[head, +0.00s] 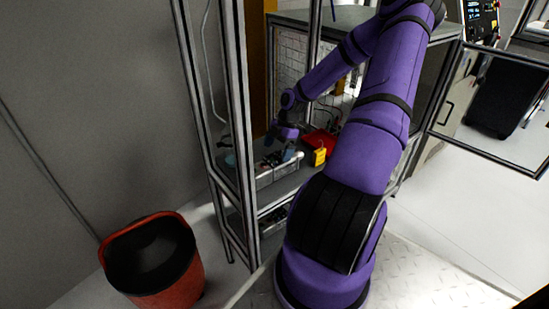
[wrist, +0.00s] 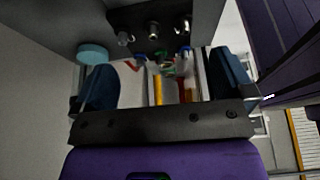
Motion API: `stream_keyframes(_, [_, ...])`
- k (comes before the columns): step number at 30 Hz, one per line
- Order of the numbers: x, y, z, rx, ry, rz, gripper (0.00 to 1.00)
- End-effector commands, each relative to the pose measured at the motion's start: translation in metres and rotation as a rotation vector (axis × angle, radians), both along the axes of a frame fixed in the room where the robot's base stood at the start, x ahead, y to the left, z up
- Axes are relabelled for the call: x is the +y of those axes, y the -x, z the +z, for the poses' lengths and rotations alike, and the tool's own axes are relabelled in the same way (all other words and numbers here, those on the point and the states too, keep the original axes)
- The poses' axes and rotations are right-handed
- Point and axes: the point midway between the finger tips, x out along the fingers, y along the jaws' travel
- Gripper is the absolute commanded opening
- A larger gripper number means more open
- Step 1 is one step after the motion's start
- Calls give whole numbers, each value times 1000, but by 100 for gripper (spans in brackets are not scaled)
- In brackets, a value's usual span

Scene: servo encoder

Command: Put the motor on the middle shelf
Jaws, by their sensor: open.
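My gripper (head: 280,155) reaches into the metal-framed rack, low over a grey tray (head: 278,175) on a shelf (head: 287,187). In the wrist view, its two dark blue fingers are spread apart (wrist: 165,82). Between and beyond them show small parts and thin coloured pieces in yellow, red, green and blue. A dark block with metal studs (wrist: 152,28) lies beyond the fingertips. I cannot tell which thing is the motor; the gripper and the clutter hide much of the tray.
A red and yellow object (head: 319,150) sits right of the tray. A teal round thing (wrist: 92,53) lies by the left finger. Rack posts (head: 239,110) stand close to my arm. A red bin (head: 152,262) stands on the floor at left. Another shelf level (head: 272,218) lies below.

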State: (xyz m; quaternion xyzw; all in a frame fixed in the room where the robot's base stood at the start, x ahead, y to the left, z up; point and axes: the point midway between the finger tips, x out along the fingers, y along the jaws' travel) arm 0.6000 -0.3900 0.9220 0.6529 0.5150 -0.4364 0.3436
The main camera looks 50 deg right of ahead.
Motion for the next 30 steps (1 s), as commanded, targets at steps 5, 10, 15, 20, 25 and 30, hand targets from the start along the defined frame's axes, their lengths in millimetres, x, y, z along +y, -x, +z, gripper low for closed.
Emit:
stream_keyframes(5, [-15,3,34,-1,3,-3,100])
stream_keyframes(10, [-23,6,57,0,1,-2,100])
stream_keyframes(15, [-27,6,67,0,0,0,100])
stream_keyframes(20, [-28,7,69,1,-1,0,100])
stream_keyframes(25, [-28,7,69,0,-1,0,100])
stream_keyframes(30, [-28,7,69,0,-1,0,100])
